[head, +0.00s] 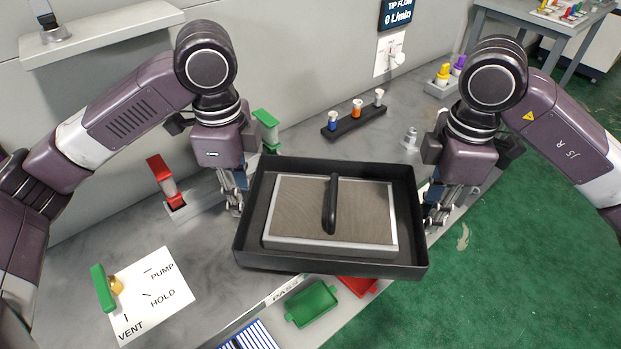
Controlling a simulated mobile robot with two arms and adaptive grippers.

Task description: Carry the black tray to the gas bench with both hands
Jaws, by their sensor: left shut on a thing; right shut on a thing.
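The black tray (252,222) is in the middle of the head view, roughly level above the bench's front edge. A flat grey-brown plate with a silver rim (290,205) and a black handle (331,204) lies inside it. My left gripper (238,200) is shut on the tray's left side. My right gripper (432,208) is shut on the tray's right side. The fingertips are partly hidden by the tray walls. I cannot tell which surface is the gas bench; a panel above the bench reads "TIP FLOW 0 L/min" (398,14).
The grey bench holds a PUMP/HOLD/VENT plate with a green lever (103,288), a red-handled part (161,170), a green-handled part (266,120) and a black rack of small vials (356,120). Green and red trays lie below the front edge. Green floor is free at right.

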